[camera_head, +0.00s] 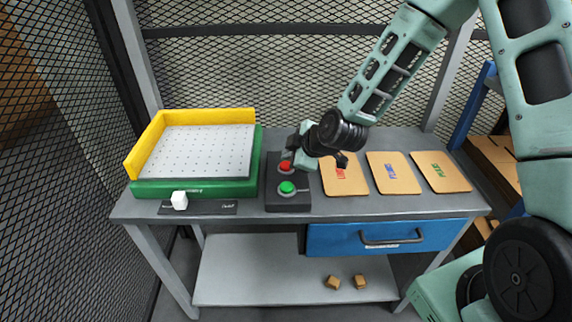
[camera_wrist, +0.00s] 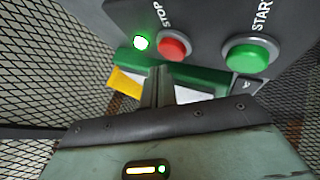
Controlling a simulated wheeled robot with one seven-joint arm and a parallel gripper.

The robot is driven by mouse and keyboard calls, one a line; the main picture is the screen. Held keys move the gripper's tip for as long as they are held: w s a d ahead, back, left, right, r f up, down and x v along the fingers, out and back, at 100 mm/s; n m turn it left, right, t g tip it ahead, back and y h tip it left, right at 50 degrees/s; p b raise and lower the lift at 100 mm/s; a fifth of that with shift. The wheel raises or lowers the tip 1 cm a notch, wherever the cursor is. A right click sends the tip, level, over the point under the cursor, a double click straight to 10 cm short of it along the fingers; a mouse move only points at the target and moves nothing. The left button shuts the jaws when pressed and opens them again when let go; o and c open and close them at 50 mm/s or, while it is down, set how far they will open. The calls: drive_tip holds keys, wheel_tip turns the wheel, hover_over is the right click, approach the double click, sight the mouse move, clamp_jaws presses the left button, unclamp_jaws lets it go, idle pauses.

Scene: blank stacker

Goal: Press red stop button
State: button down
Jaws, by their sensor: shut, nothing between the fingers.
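The red stop button (camera_head: 285,166) is at the far end of a dark control box (camera_head: 288,206) on the workbench. In the wrist view the red button (camera_wrist: 173,48) sits beside the word STOP. My gripper (camera_head: 291,157) is shut and empty, with its tip close to the red button in the head view. In the wrist view my gripper's narrow fingers (camera_wrist: 157,72) point toward the red button's edge. I cannot tell whether they touch it.
A green start button (camera_head: 287,188) is at the near end of the box. A lit green lamp (camera_wrist: 141,43) is by STOP. Tan cards (camera_head: 394,172) lie right, above a blue drawer (camera_head: 350,239).

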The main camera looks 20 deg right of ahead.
drive_tip(key=shift+f, duration=0.15)
drive_tip(key=shift+f+b, duration=0.3)
drive_tip(key=shift+b, duration=0.15)
drive_tip(key=shift+f+b, duration=0.45)
drive_tip(key=shift+f, duration=0.05)
idle(0.7)
drive_tip(key=shift+r, duration=0.1)
drive_tip(key=shift+r+p, duration=0.65)
drive_tip(key=shift+r, duration=0.2)
wheel_tip(320, 180, up, 5)
drive_tip(key=p, duration=0.3)
drive_tip(key=shift+p, duration=0.35)
idle(0.6)
